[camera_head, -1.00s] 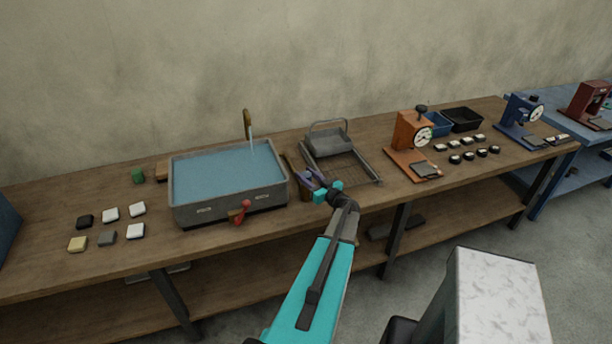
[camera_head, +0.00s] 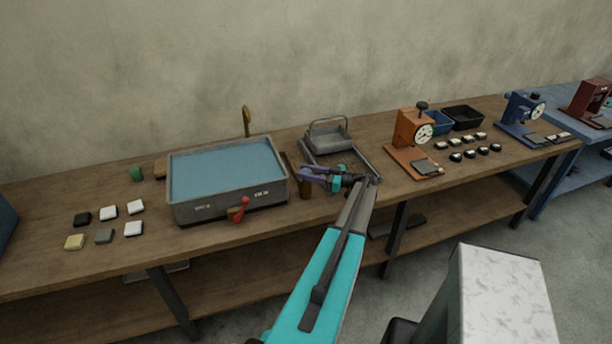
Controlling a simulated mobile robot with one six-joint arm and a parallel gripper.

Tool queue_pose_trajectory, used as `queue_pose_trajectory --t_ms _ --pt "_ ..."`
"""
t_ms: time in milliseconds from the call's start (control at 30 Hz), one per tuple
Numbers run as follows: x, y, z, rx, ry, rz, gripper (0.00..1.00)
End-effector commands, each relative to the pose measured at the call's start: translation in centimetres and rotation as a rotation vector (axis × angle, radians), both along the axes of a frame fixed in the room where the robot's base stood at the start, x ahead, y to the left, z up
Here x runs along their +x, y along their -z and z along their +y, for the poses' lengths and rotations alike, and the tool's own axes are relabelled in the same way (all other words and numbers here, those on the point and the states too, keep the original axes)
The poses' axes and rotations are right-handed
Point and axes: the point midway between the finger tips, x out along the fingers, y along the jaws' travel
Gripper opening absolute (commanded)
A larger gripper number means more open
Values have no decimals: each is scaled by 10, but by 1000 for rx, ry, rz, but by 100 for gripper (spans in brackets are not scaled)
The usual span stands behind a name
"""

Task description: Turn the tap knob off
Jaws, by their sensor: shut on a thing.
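The brass tap spout (camera_head: 247,121) rises behind the grey basin (camera_head: 230,207), and no water stream shows under it. The tap knob (camera_head: 305,189) appears as a brown post on the bench, just right of the basin. My gripper (camera_head: 304,174), with purple fingers, reaches in from the right and is shut on the top of the knob. The fingers hide most of the grip. A thin dark strip (camera_head: 289,167) slants between the basin and the fingers.
A red lever (camera_head: 240,209) sits on the basin's front. A grey tray on a frame (camera_head: 329,136) stands behind my gripper. An orange dial press (camera_head: 411,132) is to the right. Small blocks (camera_head: 108,212) lie at the left. The bench front near the knob is clear.

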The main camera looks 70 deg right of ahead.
Motion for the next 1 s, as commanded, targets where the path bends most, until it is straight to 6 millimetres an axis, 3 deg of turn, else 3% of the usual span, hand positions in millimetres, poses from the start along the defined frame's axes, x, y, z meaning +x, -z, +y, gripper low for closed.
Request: queue_pose_trajectory --t_ms 633,667,700,1000 --pt "-3 4 2 4 -54 8 13" --pt "-3 4 2 4 -54 8 39" --pt "-3 4 2 4 -53 7 44" --pt "-1 2 1 2 -53 5 44"
